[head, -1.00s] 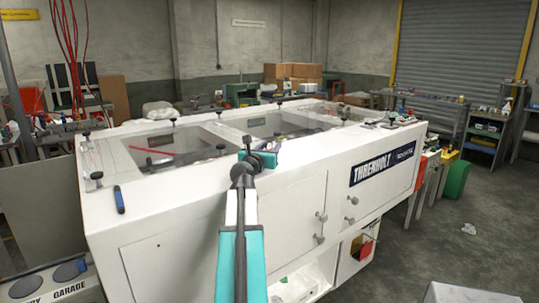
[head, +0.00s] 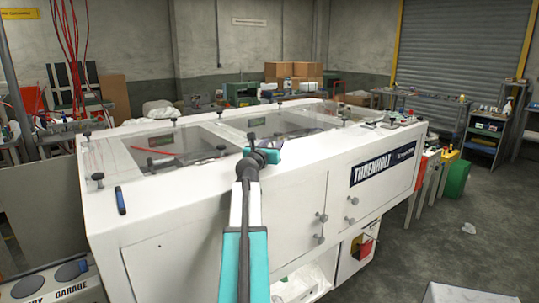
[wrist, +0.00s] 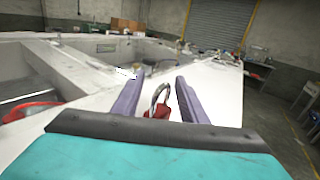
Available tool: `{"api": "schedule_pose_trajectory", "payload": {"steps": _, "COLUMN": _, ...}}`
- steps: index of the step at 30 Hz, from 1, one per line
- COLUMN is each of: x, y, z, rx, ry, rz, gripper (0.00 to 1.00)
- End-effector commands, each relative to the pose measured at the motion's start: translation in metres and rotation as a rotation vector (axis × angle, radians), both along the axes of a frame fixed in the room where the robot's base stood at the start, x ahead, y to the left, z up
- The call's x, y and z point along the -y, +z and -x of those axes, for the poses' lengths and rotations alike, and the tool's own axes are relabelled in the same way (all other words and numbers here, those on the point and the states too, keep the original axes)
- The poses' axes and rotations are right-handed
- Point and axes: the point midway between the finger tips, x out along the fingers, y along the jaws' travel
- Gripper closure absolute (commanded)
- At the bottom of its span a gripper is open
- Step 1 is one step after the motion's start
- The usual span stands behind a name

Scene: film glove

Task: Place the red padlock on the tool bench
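The red padlock (wrist: 159,110) with its grey shackle shows in the wrist view, between the two purple fingers of my gripper (wrist: 158,92). The lower part of its body is hidden behind my gripper's front edge. The fingers are spread with a gap beside the padlock; I see no grip on it. In the head view my gripper (head: 268,152) is over the front rim of the white Threnholt cabinet (head: 290,200), and the padlock is hidden there. A long bench with small items (head: 425,98) stands at the back right; I cannot tell whether it is the tool bench.
Clear panels with black knobs cover openings in the cabinet top. A dark blue tool (head: 120,200) lies on its left rim. A red item (wrist: 30,110) shows at left in the wrist view. A blue-shelved rack (head: 487,128) stands at right.

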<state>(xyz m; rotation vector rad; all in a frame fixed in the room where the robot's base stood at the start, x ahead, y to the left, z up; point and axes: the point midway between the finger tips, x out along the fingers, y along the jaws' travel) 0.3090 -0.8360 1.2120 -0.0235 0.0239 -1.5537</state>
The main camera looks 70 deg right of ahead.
Motion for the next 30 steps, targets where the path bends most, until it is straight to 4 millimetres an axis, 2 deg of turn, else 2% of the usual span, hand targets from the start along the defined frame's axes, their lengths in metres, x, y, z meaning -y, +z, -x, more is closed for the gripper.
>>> {"api": "schedule_pose_trajectory", "payload": {"steps": 6, "x": 0.0123, "y": 0.0006, "z": -0.0001, "rx": -0.001, "ry": 0.000, "rz": 0.001, "gripper": 0.61}}
{"api": "schedule_pose_trajectory", "payload": {"steps": 23, "x": 0.0124, "y": 0.0002, "z": 0.0007, "rx": 0.000, "ry": -0.001, "rz": 0.001, "gripper": 0.61}}
{"api": "schedule_pose_trajectory", "payload": {"steps": 26, "x": 0.0124, "y": 0.0002, "z": 0.0008, "rx": 0.000, "ry": -0.001, "rz": 0.001, "gripper": 0.74}}
{"api": "schedule_pose_trajectory", "payload": {"steps": 30, "x": 0.0125, "y": -0.0001, "z": 0.0009, "rx": 0.000, "ry": -0.001, "rz": 0.000, "gripper": 0.98}}
